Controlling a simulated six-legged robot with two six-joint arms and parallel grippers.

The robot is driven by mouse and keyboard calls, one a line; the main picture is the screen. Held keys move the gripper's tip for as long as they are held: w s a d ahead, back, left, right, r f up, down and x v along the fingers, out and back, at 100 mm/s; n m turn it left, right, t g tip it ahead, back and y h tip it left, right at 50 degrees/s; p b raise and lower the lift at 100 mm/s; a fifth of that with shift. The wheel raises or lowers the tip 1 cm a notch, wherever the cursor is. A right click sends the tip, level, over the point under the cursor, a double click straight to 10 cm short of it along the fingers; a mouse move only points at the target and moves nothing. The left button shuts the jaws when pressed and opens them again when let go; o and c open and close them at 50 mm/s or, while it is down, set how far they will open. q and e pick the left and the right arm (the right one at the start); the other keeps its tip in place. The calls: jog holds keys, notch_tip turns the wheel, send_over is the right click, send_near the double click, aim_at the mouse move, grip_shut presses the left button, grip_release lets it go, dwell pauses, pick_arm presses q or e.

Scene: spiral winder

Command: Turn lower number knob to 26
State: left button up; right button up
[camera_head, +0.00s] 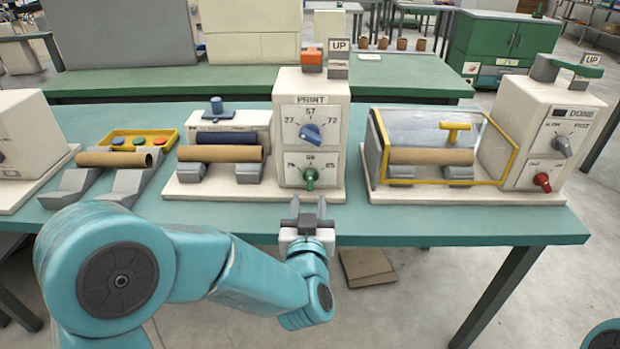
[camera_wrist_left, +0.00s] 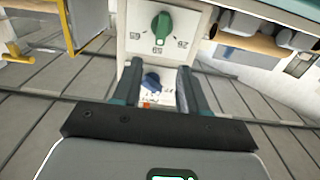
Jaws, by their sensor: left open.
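The lower number knob (camera_head: 310,180) is green and sits low on the front of the cream PRINT machine (camera_head: 290,86). Small numbers surround it, too small to read surely. In the left wrist view, upside down, the green knob (camera_wrist_left: 161,27) shows beyond the fingertips. The blue upper knob (camera_head: 310,133) sits above it, among 27, 57 and 72; it also shows between the fingers in the wrist view (camera_wrist_left: 151,80). My left gripper (camera_head: 308,205) is open and empty, in front of the machine just below the green knob, apart from it. My right gripper is not in view.
A brown tube (camera_head: 220,153) lies on grey cradles left of the knobs. The DONE machine (camera_head: 552,130) with a yellow-framed clear guard (camera_head: 484,130) stands to the right. A yellow tray (camera_head: 122,147) is at left. The teal table's front edge (camera_head: 450,240) is clear.

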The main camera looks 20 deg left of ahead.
aim_at(310, 176)
pick_arm(q)
jog(key=x, duration=0.9)
jog(key=shift+w+f, duration=0.1)
jog(key=shift+w, duration=0.3)
grip_shut()
